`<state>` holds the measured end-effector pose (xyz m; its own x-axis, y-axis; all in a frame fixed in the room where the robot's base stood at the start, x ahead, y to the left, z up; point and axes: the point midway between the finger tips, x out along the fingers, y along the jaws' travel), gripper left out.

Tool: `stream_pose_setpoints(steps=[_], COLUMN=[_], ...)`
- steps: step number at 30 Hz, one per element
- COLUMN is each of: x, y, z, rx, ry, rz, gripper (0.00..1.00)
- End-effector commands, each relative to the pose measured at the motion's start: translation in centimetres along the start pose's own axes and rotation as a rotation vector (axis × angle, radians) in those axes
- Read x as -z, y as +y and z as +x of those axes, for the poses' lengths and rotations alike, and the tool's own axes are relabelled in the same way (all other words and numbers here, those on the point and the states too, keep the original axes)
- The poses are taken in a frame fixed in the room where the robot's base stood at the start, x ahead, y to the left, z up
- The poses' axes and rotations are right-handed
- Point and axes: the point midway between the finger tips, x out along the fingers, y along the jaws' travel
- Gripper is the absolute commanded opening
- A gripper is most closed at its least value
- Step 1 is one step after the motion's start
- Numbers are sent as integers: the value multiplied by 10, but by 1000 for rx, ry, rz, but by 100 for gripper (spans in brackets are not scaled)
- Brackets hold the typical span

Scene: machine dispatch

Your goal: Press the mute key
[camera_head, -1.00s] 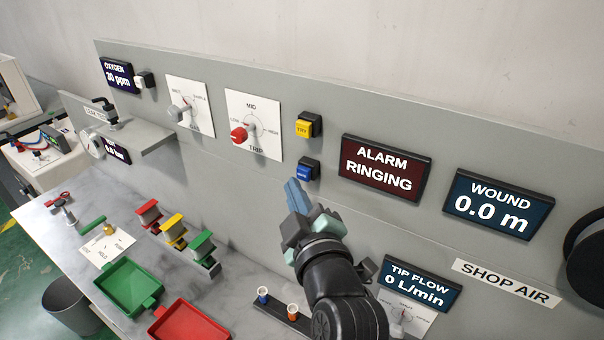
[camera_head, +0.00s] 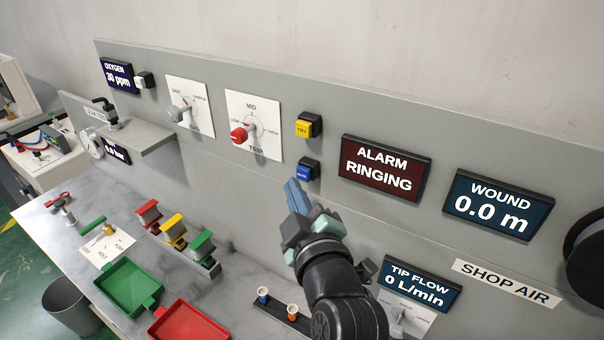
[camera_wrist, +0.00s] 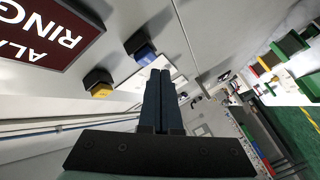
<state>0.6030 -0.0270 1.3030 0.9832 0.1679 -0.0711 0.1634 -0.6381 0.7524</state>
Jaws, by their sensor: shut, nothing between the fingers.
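The blue key (camera_head: 304,173) with small white lettering sits in a black housing on the grey panel, below the yellow TRY key (camera_head: 303,128). Its lettering is too small to read surely. My gripper (camera_head: 292,184) is shut and empty, its blue fingertips just below and left of the blue key in the head view. In the wrist view the shut fingers (camera_wrist: 159,75) point toward the panel, and the blue key (camera_wrist: 146,55) shows just beyond and left of the tips. I cannot tell whether they touch; a small gap seems to show. The alarm display (camera_head: 383,168) reads ALARM RINGING.
A MID/TRIP selector with a red knob (camera_head: 239,134) is left of the keys. The WOUND display (camera_head: 498,204) and TIP FLOW display (camera_head: 420,282) are to the right. Green (camera_head: 128,284) and red (camera_head: 187,323) trays lie on the bench below.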

Motion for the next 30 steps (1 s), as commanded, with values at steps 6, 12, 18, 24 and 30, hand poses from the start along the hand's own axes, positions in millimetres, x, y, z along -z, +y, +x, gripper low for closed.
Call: stream_pose_setpoints(steps=[6,12,18,24,30], x=[0,0,-2,-5,-4], y=[0,0,1,4,4], z=[0,0,2,6,6], rx=[0,0,0,0,0], ry=[0,0,0,0,0], rz=[0,0,-1,0,0], gripper=[0,0,0,0,0])
